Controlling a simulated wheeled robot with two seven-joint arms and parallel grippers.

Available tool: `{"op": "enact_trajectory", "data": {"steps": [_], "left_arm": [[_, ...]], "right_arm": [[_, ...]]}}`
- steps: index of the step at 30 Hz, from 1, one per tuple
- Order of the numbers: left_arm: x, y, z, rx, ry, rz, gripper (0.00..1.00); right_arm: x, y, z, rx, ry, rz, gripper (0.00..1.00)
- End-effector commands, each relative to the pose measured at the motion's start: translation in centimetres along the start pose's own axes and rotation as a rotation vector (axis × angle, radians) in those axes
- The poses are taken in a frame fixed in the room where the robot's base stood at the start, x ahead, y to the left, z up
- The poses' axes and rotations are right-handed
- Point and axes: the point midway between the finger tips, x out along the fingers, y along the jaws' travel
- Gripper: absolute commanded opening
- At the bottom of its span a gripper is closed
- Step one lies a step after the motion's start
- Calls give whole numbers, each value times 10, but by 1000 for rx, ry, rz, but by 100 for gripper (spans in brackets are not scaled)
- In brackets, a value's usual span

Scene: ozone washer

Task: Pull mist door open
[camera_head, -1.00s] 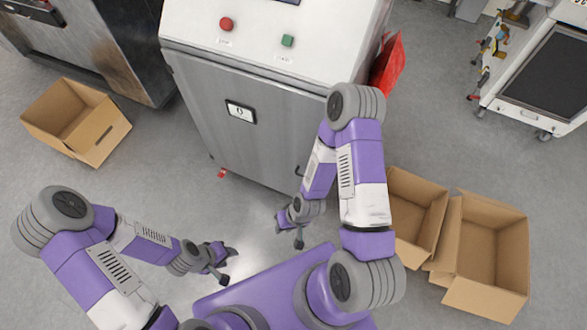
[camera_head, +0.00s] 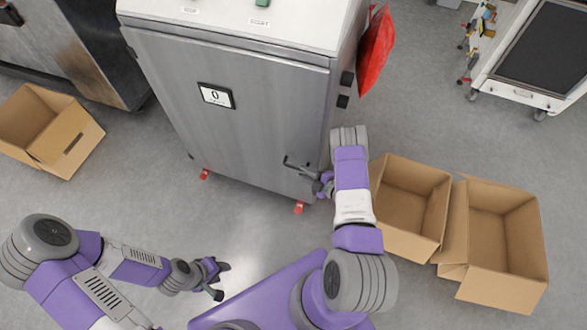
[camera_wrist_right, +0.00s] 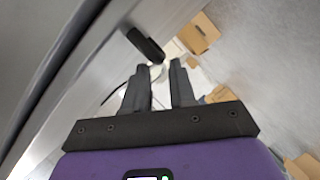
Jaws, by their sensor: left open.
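The mist door (camera_head: 222,120) is the brushed grey metal front of the washer cabinet, and it looks closed. Its dark handle (camera_head: 297,165) is on the door's right side, low down. The handle also shows in the right wrist view (camera_wrist_right: 146,44), just beyond the fingertips. My right gripper (camera_head: 320,184) is right beside the handle. In the right wrist view its two fingers (camera_wrist_right: 160,70) are apart with nothing between them. My left gripper (camera_head: 221,278) is open and empty, low over the floor in front of the cabinet.
Two open cardboard boxes (camera_head: 443,197) (camera_head: 540,250) stand right of my right arm. Another box (camera_head: 60,145) is at the left. A red item (camera_head: 376,52) hangs on the cabinet's right side. The floor in front of the door is clear.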

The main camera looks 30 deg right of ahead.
Motion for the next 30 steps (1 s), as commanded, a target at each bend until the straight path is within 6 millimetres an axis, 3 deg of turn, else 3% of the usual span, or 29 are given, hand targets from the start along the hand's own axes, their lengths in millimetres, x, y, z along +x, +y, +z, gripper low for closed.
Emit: {"op": "enact_trajectory", "data": {"steps": [3, 10, 22, 27, 30], "left_arm": [[7, -3, 0, 0, 0, 0, 43], [16, -6, -1, 0, 0, 0, 43], [17, -6, -1, 0, 0, 0, 43], [17, -6, -1, 0, 0, 0, 43], [17, -6, -1, 0, 0, 0, 43]], "right_arm": [[22, -1, 0, -1, 4, 1, 25], [53, -1, 0, 2, 0, 0, 25], [61, 0, 0, 4, -3, 0, 25], [61, 0, 0, 5, -3, 0, 0], [61, 0, 0, 5, -3, 0, 0]]}}
